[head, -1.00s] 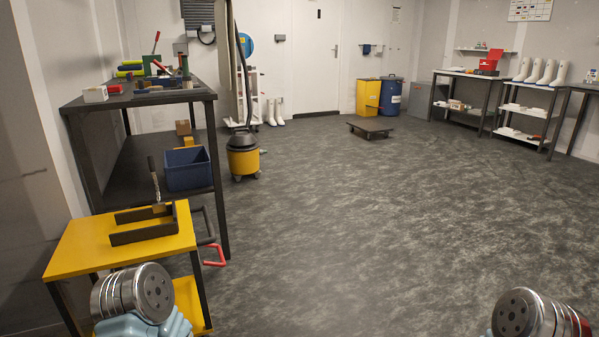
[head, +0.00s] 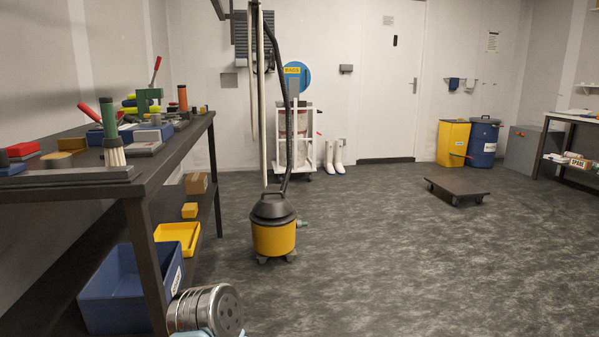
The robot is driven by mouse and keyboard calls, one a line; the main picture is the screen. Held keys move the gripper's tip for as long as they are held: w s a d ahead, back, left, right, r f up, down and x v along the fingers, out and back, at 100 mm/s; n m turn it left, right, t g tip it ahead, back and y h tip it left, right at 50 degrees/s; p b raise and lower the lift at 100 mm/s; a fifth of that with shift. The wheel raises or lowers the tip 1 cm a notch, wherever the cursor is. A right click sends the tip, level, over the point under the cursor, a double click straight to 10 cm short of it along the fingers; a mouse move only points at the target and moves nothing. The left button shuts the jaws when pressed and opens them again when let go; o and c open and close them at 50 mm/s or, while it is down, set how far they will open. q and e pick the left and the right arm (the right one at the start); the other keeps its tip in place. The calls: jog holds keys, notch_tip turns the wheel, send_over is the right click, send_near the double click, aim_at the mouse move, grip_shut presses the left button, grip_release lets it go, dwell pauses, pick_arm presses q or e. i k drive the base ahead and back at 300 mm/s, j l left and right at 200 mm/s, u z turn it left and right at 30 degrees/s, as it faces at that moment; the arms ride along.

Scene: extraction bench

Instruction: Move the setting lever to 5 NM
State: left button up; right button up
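No lever marked 5 NM can be read in the head view. A red-handled lever (head: 156,70) stands up, tilted, from a green device (head: 149,97) at the back of the dark bench on the left. A second red handle (head: 88,111) lies aslant nearer on the same bench. I cannot tell whether either is the setting lever. A metal joint of my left arm shows at the bottom, below the bench's near corner. Neither gripper is in view.
The dark bench (head: 172,150) has a green-handled brush (head: 110,130) near its front edge. A blue bin (head: 122,285) sits on its lower shelf. A yellow vacuum (head: 273,235) stands beyond. A low dolly (head: 456,190) is farther right. The floor between is open.

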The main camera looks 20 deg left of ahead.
aim_at(155, 119)
jog(key=i, duration=0.85)
jog(key=i+u, duration=0.1)
jog(key=i, duration=0.8)
jog(key=i+l, duration=0.2)
jog(key=i, duration=0.65)
jog(key=j+u, duration=0.05)
